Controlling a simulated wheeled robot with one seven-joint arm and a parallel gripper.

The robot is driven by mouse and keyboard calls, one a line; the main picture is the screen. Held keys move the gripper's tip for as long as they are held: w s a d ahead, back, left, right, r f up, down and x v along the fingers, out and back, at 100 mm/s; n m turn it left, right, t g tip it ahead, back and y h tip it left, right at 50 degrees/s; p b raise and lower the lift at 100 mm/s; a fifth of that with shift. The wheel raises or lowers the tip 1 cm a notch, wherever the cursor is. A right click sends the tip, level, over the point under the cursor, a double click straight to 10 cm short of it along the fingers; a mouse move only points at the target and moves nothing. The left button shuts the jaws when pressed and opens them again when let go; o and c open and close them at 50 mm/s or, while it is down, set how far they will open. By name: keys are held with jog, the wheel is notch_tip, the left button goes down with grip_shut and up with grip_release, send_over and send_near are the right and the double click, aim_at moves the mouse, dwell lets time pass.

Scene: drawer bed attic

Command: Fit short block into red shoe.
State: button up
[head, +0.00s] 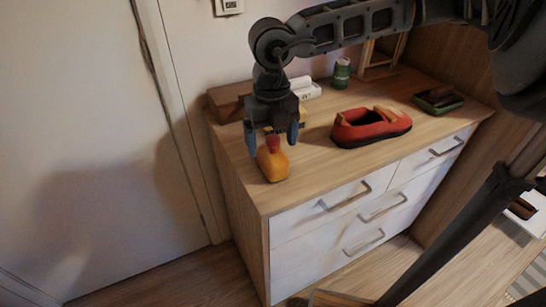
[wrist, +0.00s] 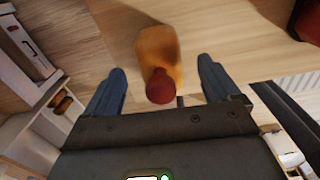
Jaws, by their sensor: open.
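An orange-yellow block with a red knob (head: 273,166), which looks like the short block, sits near the left front corner of the dresser top. It also shows in the wrist view (wrist: 160,52), with its red knob towards me. My gripper (head: 272,147) is open, pointing down, with one blue finger on each side of the block's knob end. I cannot tell whether the fingers touch it. The red shoe (head: 362,132) with a dark sole stands to the right on the dresser top. A tan piece shows at its opening; I cannot tell whether it is part of the shoe.
A dark green tray (head: 430,107) with a brown item lies right of the shoe. A green can (head: 341,74), a white item (head: 303,89) and a wooden box (head: 228,101) stand at the back. The dresser top (head: 325,170) is bare in front of the shoe.

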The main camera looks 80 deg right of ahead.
jog(key=shift+f, duration=0.4)
jog(key=c, duration=1.5)
